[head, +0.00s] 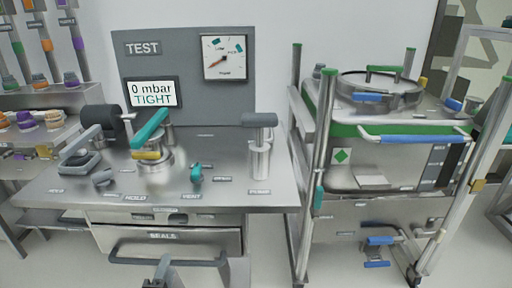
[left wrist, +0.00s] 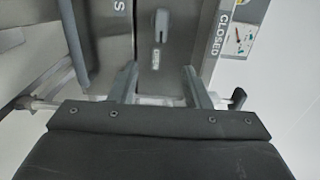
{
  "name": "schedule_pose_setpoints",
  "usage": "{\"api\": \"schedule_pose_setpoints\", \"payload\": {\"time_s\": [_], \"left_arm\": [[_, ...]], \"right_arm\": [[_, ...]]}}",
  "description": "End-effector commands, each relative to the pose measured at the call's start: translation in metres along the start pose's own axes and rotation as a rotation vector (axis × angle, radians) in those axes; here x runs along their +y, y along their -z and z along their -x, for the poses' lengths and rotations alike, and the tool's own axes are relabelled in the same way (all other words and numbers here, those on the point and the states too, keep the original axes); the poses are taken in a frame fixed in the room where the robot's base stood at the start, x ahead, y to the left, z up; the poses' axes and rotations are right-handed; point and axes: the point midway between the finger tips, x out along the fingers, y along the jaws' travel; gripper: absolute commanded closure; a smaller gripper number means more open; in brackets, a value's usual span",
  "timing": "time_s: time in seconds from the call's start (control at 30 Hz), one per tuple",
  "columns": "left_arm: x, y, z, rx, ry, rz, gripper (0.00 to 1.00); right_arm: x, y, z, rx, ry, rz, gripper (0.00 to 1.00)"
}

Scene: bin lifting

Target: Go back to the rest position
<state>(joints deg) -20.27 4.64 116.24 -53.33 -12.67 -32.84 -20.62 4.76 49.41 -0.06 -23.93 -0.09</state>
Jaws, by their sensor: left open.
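My left gripper (head: 158,270) shows at the bottom edge of the head view, in front of the bench drawer and close to its dark bar handle (head: 203,263). Whether it touches the handle is not clear. In the left wrist view my left gripper (left wrist: 160,86) has its two fingers spread wide with nothing between them. Beyond the fingers is a grey metal surface with a small lever (left wrist: 160,27) and a "CLOSED" label (left wrist: 222,34). My right gripper is not in view.
The steel test bench (head: 225,203) carries a teal-handled clamp (head: 150,128), a teal valve (head: 196,173) and a pump (head: 260,150). Its drawer (head: 220,240) is labelled "SEALS". A green-trimmed steel cart (head: 345,130) stands at the right. Shelves with coloured parts are at the left.

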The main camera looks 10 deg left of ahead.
Motion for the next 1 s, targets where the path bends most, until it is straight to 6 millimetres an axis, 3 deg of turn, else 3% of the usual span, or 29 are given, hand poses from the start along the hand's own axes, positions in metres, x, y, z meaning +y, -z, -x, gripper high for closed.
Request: {"api": "schedule_pose_setpoints", "payload": {"time_s": [0.07, 0.17, 0.33, 0.47, 0.57, 0.7, 0.83, 1.0], "left_arm": [[0.007, 0.000, -0.001, 0.000, -0.020, 0.014, 0.56], [0.032, -0.002, -0.001, -0.003, -0.090, 0.069, 0.56], [0.116, -0.008, 0.013, -0.045, -0.320, 0.258, 0.56], [0.186, -0.015, 0.042, -0.121, -0.508, 0.424, 0.56], [0.234, -0.021, 0.074, -0.205, -0.645, 0.547, 0.56], [0.292, -0.032, 0.132, -0.358, -0.821, 0.710, 0.56], [0.333, -0.043, 0.197, -0.536, -0.961, 0.847, 0.56], [0.364, -0.056, 0.282, -0.785, -1.090, 0.987, 0.56]], "right_arm": [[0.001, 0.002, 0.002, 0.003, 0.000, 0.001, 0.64], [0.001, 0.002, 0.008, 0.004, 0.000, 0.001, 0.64], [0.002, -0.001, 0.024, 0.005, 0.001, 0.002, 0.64], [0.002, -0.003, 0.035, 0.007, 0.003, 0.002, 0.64], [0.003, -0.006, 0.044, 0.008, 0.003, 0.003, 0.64], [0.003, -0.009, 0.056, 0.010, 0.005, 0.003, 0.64], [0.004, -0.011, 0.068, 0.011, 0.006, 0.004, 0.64], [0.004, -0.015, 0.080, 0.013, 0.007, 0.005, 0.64]]}}
